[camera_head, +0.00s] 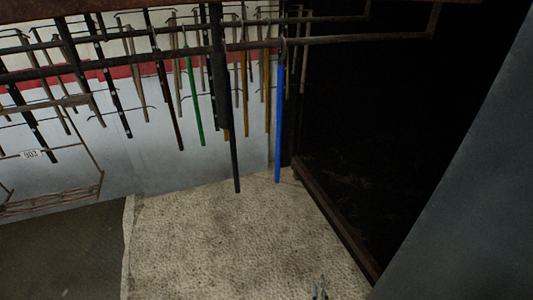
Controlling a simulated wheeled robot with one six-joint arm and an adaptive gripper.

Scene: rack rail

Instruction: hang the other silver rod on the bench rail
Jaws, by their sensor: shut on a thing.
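A dark metal rail (350,40) runs across the upper part of the head view and bends up at its right end. Rods of several colours hang along it and a parallel bar behind it. Some dull grey-tan rods (177,88) hang at the left and middle; I cannot tell which of them is silver. A small grey metal piece (319,292) pokes in at the bottom edge, well below the rail. I cannot tell whether it is part of my gripper or of a rod. Nothing else of my gripper shows.
A blue rod (279,120) hangs near the rail's right part, a thick black rod (234,150) left of it, then a green rod (193,100). Right of the blue rod the rail looks clear. A wire basket (50,208) is at lower left. A dark panel (390,130) stands at the right.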

